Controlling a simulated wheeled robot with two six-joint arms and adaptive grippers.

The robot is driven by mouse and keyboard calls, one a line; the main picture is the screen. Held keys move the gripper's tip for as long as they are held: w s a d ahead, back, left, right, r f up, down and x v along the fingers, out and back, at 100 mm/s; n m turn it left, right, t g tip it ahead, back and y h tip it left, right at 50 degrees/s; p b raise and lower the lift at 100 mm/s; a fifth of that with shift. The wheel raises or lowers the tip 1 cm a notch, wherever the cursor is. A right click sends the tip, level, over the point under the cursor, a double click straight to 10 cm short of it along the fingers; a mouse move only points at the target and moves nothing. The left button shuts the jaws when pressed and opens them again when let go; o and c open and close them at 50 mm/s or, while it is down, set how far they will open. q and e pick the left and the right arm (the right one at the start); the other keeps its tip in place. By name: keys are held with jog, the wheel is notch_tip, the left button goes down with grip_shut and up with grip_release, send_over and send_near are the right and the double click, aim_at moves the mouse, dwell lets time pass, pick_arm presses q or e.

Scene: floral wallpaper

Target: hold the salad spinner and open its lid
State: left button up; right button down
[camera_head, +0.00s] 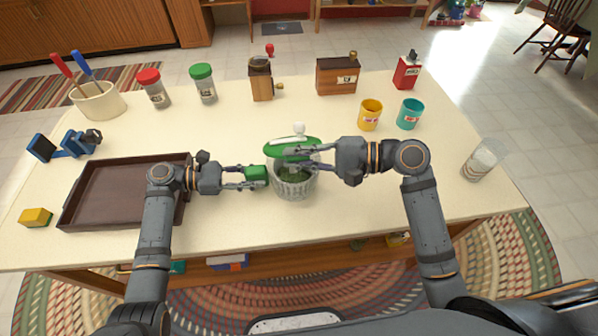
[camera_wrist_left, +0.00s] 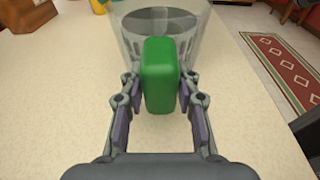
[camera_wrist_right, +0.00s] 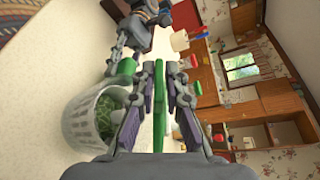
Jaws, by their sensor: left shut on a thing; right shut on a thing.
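The salad spinner's clear bowl (camera_head: 293,182) stands upright on the table, with a basket of greens inside. My left gripper (camera_head: 255,178) is shut on the bowl's green side handle (camera_wrist_left: 161,75), at the bowl's left. The green lid (camera_head: 290,148) with a white knob (camera_head: 299,128) is raised above the bowl's far side. My right gripper (camera_head: 310,154) is shut on the lid's right edge. In the right wrist view the lid (camera_wrist_right: 158,108) shows edge-on between the fingers, and the open basket (camera_wrist_right: 95,118) with greens shows beside it, apart from the lid.
A brown tray (camera_head: 105,213) lies left, partly under my left arm. A yellow cup (camera_head: 370,115), a teal cup (camera_head: 410,114) and a glass (camera_head: 483,160) stand right. Jars, a grinder (camera_head: 260,80) and a wooden box (camera_head: 336,77) line the back. The front middle is clear.

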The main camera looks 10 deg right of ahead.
aim_at(293, 143)
jog(key=w+r+m+g, duration=0.1)
jog(key=w+r, duration=0.1)
jog(key=w+r+m+h, duration=0.1)
jog(key=w+r+m, duration=0.1)
jog(key=w+r+m+g, duration=0.1)
jog(key=w+r, duration=0.1)
jog(key=w, duration=0.1)
jog(key=shift+a+m+g, duration=0.15)
jog(key=shift+m+g, duration=0.15)
jog(key=shift+m, duration=0.1)
pick_arm(q)
jog(key=shift+s, duration=0.1)
pick_arm(e)
jog(key=w, duration=0.8)
jog(key=shift+w+r+h, duration=0.3)
jog(key=shift+w+r, duration=0.05)
jog(key=shift+r, duration=0.05)
jog(key=shift+a, duration=0.1)
jog(key=c, duration=1.5)
grip_release()
jog(key=shift+o, duration=0.2)
